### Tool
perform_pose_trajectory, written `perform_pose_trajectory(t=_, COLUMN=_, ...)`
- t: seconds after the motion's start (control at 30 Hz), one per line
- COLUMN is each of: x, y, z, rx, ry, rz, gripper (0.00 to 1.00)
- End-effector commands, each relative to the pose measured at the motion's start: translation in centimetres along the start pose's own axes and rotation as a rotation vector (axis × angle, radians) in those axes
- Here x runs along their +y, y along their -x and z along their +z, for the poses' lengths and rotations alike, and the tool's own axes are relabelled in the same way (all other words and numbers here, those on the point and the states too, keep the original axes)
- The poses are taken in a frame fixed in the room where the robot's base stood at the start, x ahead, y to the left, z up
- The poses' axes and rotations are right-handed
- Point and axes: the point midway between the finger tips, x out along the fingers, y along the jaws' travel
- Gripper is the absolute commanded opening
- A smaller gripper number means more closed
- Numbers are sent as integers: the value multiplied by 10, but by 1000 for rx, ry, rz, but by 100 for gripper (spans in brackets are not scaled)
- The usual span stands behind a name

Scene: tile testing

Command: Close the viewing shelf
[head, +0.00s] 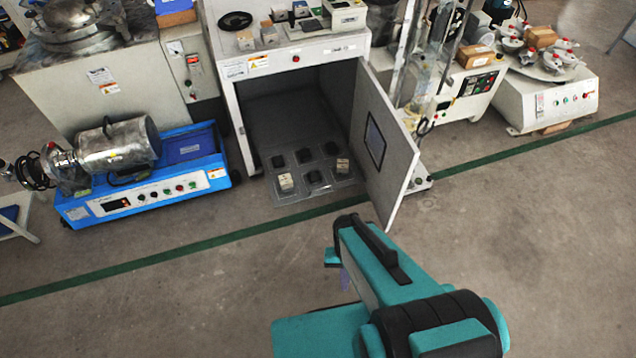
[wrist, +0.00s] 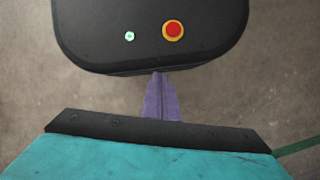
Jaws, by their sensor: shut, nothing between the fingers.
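A white cabinet (head: 236,112) stands open at the back centre of the head view. Its grey door (head: 388,180) is swung out to the right and has a small dark window. A clear shelf tray (head: 313,190) at the cabinet's floor sticks out of the front opening. My gripper (head: 345,280) is in front of the shelf and below the door's near edge, apart from both. In the wrist view its purple fingers (wrist: 160,98) are together and empty; neither shelf nor door shows there.
A blue machine with a metal cylinder (head: 130,150) stands left of the cabinet. White machines (head: 460,95) stand to the right. Small items lie on the cabinet top. The concrete floor in front is clear, crossed by a green line (head: 180,257).

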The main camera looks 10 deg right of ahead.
Motion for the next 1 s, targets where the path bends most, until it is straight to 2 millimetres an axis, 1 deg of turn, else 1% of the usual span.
perform_pose_trajectory(t=0.2, x=-34, y=2, z=-31, rx=81, ry=-319, rz=-151, gripper=0)
perform_pose_trajectory(t=0.37, x=-64, y=11, z=-62, rx=125, ry=-574, rz=-299, gripper=0)
perform_pose_trajectory(t=0.53, x=-93, y=19, z=-108, rx=147, ry=-859, rz=-485, gripper=0)
perform_pose_trajectory(t=0.7, x=-117, y=29, z=-164, rx=139, ry=-1152, rz=-699, gripper=0)
perform_pose_trajectory(t=0.8, x=-126, y=36, z=-193, rx=121, ry=-1298, rz=-814, gripper=0)
perform_pose_trajectory(t=1.0, x=-135, y=49, z=-244, rx=67, ry=-1534, rz=-1014, gripper=0)
